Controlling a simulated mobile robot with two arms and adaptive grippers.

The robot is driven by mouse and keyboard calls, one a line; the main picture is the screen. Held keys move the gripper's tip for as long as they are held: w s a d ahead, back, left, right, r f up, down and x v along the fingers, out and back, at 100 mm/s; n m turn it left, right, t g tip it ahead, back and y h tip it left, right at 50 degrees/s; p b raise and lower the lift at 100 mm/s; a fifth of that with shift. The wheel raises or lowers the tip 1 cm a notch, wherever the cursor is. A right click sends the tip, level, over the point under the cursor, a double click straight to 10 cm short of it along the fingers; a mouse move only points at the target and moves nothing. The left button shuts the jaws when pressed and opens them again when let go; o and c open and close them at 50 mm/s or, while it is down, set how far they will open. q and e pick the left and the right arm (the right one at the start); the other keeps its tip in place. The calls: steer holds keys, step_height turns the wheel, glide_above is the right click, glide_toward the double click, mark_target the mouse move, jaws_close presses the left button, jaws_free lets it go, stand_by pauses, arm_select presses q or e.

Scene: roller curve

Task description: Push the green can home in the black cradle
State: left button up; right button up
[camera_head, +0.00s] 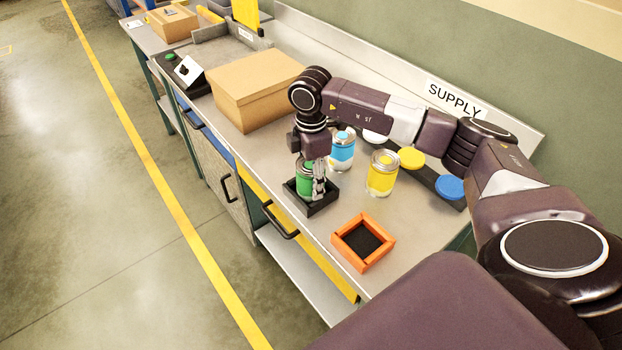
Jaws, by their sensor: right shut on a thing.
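The green can (304,182) stands in the black cradle (322,205) near the front edge of the workbench. It looks upright, and the cradle walls hide its bottom, so I cannot tell whether it sits fully down. My right gripper (311,182) points down over the cradle and is shut on the green can. The fingers and wrist cover part of the can's right side and top. My left gripper is not in view.
Blue can (341,152) and yellow can (382,174) stand close behind the cradle. An empty orange cradle (383,243) lies to its right. A cardboard box (255,90) is at left. A dark strip with yellow (411,157) and blue (450,187) discs lies behind, below the SUPPLY sign (455,97).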

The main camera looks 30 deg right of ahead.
steer(key=shift+s+f, duration=0.2)
steer(key=shift+f, duration=0.15)
steer(key=o, duration=1.1)
steer(key=shift+o, duration=1.1)
steer(key=shift+w, duration=0.2)
steer(key=o, duration=0.8)
steer(key=shift+r, duration=0.1)
steer(key=shift+r, duration=0.15)
